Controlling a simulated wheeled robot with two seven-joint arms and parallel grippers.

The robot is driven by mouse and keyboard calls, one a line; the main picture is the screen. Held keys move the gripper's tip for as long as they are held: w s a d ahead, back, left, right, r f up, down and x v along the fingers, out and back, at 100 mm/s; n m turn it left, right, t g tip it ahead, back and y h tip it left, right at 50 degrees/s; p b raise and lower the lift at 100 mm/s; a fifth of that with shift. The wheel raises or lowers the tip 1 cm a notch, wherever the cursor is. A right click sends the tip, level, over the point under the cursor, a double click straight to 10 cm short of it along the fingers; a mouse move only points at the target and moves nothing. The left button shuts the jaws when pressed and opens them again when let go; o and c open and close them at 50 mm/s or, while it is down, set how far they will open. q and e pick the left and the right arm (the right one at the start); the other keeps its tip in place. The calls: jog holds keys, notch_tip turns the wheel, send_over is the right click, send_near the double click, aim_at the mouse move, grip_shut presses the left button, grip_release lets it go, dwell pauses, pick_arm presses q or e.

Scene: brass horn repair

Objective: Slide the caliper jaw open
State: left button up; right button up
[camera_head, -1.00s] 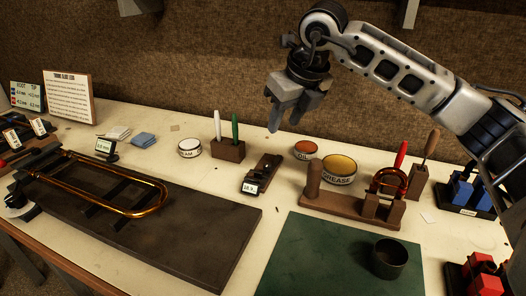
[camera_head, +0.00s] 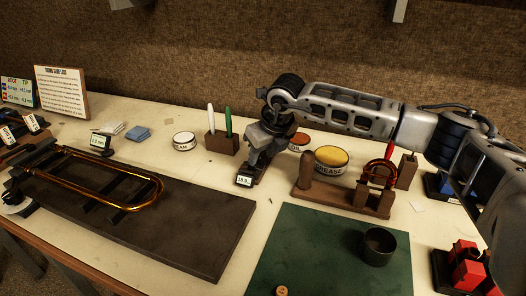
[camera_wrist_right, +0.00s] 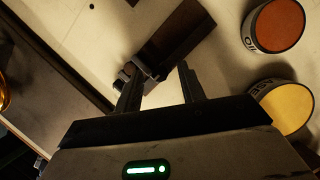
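The caliper (camera_head: 244,180) is a small dark device with a lit display, on the white bench in front of the pen block. In the right wrist view its dark brown body (camera_wrist_right: 182,32) lies beyond the fingertips, with a small grey part (camera_wrist_right: 140,74) at its near end. My right gripper (camera_head: 262,155) is down at the caliper and hides much of it in the head view. In the wrist view the right gripper (camera_wrist_right: 158,80) has its fingers apart, with the grey part near the left fingertip; contact is unclear. My left gripper is not in view.
Close right of the gripper stand an orange-topped tin (camera_head: 299,140) and a yellow grease tin (camera_head: 331,160). A pen block (camera_head: 222,144) stands behind left. A wooden stand (camera_head: 330,196), a green mat (camera_head: 325,250) with a dark cup (camera_head: 379,246), and a dark board (camera_head: 150,225) lie nearer.

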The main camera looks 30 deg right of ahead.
grip_shut()
jog(key=shift+w+d+f+b, duration=0.1)
jog(key=shift+w+d+b, duration=0.5)
jog(key=shift+w+d, duration=0.2)
jog(key=shift+d, duration=0.05)
grip_release()
jog(key=b+v, duration=0.1)
jog(key=v, duration=1.5)
